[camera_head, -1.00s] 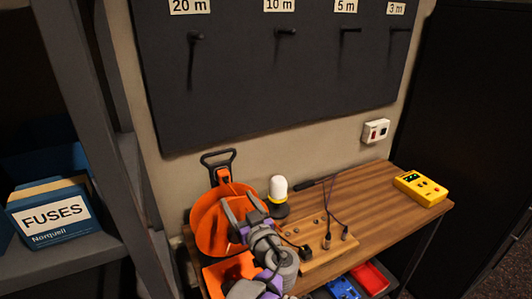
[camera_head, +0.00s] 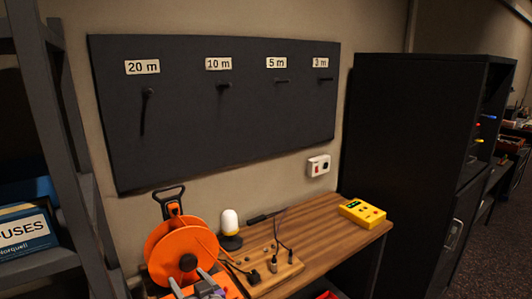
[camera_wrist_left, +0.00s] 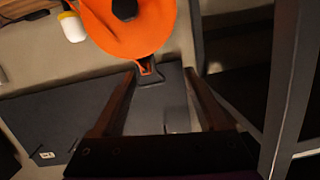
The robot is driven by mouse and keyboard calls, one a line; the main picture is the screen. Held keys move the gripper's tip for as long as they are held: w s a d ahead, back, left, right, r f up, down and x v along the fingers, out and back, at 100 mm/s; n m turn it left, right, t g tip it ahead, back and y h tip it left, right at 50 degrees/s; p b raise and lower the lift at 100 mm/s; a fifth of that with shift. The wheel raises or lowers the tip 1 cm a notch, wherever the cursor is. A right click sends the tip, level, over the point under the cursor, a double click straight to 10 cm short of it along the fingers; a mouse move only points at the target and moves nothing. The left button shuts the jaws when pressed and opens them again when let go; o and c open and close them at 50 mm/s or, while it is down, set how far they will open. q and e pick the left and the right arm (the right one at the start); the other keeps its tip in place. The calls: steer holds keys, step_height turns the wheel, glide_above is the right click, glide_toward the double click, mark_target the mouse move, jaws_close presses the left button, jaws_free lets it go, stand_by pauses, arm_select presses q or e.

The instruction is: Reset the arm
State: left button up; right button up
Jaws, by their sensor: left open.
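My left gripper (camera_head: 203,284) shows at the bottom edge of the head view, in front of the orange cable reel. My right gripper is in neither view.
The wooden desk (camera_head: 325,230) holds a socket board (camera_head: 270,277), a white-topped lamp (camera_head: 230,225) and a yellow meter (camera_head: 362,212). A dark hook panel (camera_head: 220,130) hangs behind. A grey shelf (camera_head: 75,140) stands left, a black cabinet (camera_head: 410,150) right.

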arm_select(q)
steer(key=s+a+f+m+g+h, duration=0.1)
steer(key=s+a+f+g+h, duration=0.15)
steer(key=s+a+f, duration=0.25)
steer(key=s+d+f+m+g+h, duration=0.1)
steer(key=s+d+f+m+h, duration=0.1)
steer(key=s, duration=0.6)
steer(key=s+d+f+m+g+h, duration=0.2)
steer(key=s+d+f+m+h, duration=0.1)
steer(key=s+f+h, duration=0.2)
steer(key=s+f, duration=0.2)
steer(key=s, duration=0.1)
steer(key=shift+d, duration=0.3)
steer(key=shift+a+f+g, duration=0.1)
steer(key=shift+g, duration=0.15)
